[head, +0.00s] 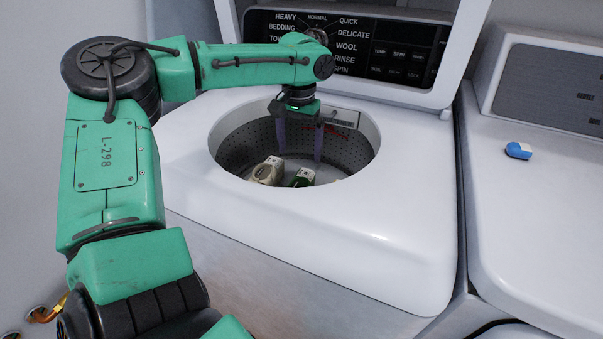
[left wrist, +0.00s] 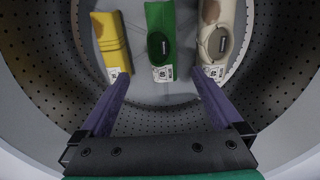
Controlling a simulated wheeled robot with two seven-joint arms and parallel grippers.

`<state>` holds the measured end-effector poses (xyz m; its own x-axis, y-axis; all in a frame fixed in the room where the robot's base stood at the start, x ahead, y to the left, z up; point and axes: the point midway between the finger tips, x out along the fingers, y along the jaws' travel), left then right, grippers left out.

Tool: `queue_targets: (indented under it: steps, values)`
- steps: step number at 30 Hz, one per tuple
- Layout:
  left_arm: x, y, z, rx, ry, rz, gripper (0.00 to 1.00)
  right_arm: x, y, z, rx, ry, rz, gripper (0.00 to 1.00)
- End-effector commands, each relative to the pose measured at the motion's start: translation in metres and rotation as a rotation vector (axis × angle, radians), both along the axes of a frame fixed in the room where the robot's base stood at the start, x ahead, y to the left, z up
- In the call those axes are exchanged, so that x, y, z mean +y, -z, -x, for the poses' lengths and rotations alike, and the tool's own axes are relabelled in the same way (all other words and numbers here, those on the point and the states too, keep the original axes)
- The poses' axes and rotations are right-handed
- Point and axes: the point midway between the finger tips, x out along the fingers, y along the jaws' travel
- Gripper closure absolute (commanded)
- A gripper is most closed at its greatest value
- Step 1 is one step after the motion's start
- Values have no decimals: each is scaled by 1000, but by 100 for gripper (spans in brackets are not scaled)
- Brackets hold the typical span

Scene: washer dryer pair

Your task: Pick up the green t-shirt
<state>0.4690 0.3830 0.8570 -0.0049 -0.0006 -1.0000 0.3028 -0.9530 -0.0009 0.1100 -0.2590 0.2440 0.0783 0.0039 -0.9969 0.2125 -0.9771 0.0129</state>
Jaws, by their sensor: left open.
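The green t-shirt (head: 303,179) is a narrow folded bundle with a dark oval patch and a white tag at one end. It lies at the bottom of the open washer drum, and shows at the top centre of the left wrist view (left wrist: 160,20). My left gripper (head: 299,157) reaches down through the washer opening with its two purple fingers apart and empty. In the left wrist view the fingertips (left wrist: 160,78) are on either side of the line of the green t-shirt's tagged end. I cannot tell the height left between them. My right gripper is not in view.
A beige garment (head: 266,172) and a yellow one (left wrist: 112,42) lie on either side of the green one. The perforated drum wall (left wrist: 270,60) and washer rim (head: 225,185) surround my gripper. A small blue object (head: 518,150) sits on the dryer top (head: 540,210).

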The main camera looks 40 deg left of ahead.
Motion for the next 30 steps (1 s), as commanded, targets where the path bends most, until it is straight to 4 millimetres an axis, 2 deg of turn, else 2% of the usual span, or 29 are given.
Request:
queue_targets:
  steps: [4,9,16,21,24,29,30]
  values:
    - [0,24,1,5,1,2,0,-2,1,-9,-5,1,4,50]
    - [0,69,2,6,0,0,0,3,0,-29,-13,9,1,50]
    - [2,102,3,3,0,0,0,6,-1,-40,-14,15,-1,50]
    - [4,135,5,4,0,-1,0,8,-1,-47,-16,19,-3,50]
    - [4,143,4,2,1,0,0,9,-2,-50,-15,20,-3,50]
    - [4,142,4,0,0,0,0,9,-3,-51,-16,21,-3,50]
    - [4,142,4,0,0,0,8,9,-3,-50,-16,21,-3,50]
